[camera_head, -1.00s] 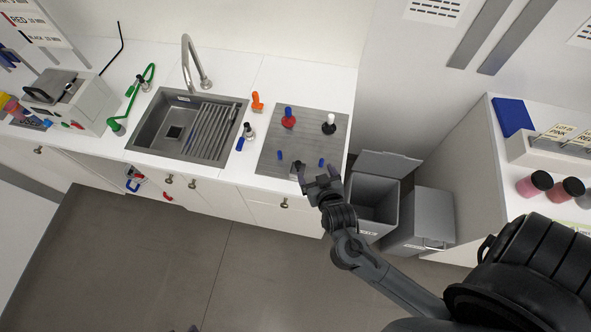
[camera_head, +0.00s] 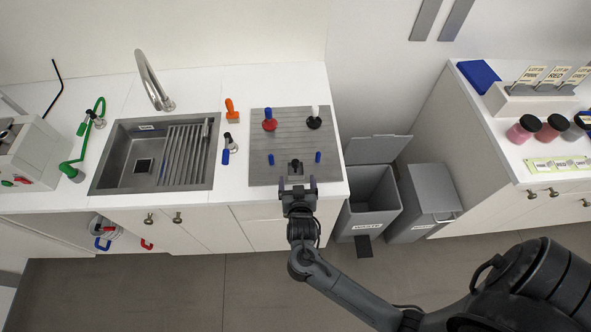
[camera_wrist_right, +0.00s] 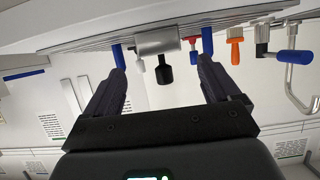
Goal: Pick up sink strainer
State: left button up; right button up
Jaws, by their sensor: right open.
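I cannot tell for sure whether this square piece is the sink strainer. My right gripper (camera_head: 297,184) is open and empty at the front edge of the ridged grey board (camera_head: 262,140), right of the sink and well apart from it. In the wrist view, a grey cylinder (camera_wrist_right: 157,41) on the board lies beyond and between the spread fingers (camera_wrist_right: 161,68). My left gripper is not in view.
The faucet (camera_head: 150,80) rises behind the sink. An open grey bin (camera_head: 370,200) is at right.

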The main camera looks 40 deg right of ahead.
aim_at(295, 170)
jog(key=shift+x, duration=0.85)
jog(key=shift+w+d+f, duration=0.15)
jog(key=shift+w+d, duration=0.05)
jog(key=shift+w, duration=0.1)
jog(key=shift+x, duration=2.3)
jog(key=shift+f, duration=0.1)
jog(key=c, duration=1.3)
jog(key=shift+o, duration=0.2)
jog(key=shift+a, duration=0.1)
